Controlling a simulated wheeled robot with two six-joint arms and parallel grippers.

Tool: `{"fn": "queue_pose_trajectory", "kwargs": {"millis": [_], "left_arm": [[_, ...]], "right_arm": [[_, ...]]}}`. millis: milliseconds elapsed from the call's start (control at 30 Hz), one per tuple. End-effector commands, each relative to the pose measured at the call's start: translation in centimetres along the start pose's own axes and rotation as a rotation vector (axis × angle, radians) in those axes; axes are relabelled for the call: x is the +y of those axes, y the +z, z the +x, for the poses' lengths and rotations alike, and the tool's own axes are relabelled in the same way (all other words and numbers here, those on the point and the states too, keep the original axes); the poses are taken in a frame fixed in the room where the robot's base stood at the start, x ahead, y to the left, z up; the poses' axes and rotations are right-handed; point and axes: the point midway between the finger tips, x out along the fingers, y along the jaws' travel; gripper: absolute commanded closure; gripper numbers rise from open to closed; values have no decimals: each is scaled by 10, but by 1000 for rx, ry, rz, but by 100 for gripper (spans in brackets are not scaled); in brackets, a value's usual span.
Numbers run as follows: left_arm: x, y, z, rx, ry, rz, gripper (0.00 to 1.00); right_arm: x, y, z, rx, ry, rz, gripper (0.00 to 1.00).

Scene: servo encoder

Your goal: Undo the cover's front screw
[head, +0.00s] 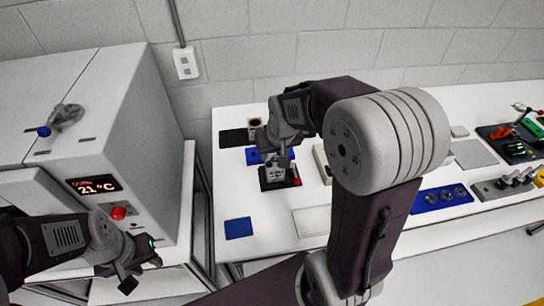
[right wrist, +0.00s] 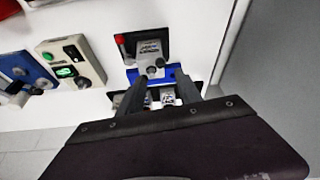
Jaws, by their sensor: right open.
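A pale, labelled encoder unit (right wrist: 148,48) sits in a black holder with a red lever (right wrist: 120,40). In the head view the black holder (head: 268,184) stands near the table's front left, its red lever (head: 297,182) to the right. Dark knob-like screws (right wrist: 151,72) show at the unit's edge by the blue tray; I cannot tell which is the front one. My right gripper (right wrist: 159,76) is open, its fingertips either side of a dark knob, with no visible grip. It hangs over the holder in the head view (head: 281,164). My left gripper (head: 128,280) is low at left, its jaws unclear.
A blue tray (right wrist: 135,76) lies beside the holder. Pale labelled pieces (right wrist: 168,96) show between my right fingers. A button box (right wrist: 72,62) stands close by. A blue mat (head: 238,228) lies in front. A white cabinet (head: 120,120) reading 21 °C stands at left.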

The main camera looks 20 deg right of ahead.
Motion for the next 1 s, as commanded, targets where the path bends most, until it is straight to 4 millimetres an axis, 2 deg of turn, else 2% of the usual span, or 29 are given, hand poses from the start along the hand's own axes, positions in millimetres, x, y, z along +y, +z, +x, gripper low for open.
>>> {"fn": "queue_pose_trajectory", "kwargs": {"millis": [267,367,467,600,733,800,867,1000], "left_arm": [[0,0,0,0,0,0,64],[0,0,0,0,0,0,64],[0,0,0,0,0,0,64],[0,0,-2,0,0,0,64],[0,-1,-8,0,0,0,64],[0,-1,-11,0,0,0,64],[0,-1,-13,0,0,0,64],[0,-2,-14,0,0,0,64]], "right_arm": [[0,0,-2,0,0,1,59],[0,3,-2,-11,1,85,59],[1,12,-7,-72,17,373,59],[0,-5,-23,-161,88,960,59],[-2,-28,-25,-242,214,1429,59],[-3,-41,-18,-271,272,1558,59],[-3,-49,-8,-283,282,1559,59],[-3,-44,9,-310,310,1553,59]]}}
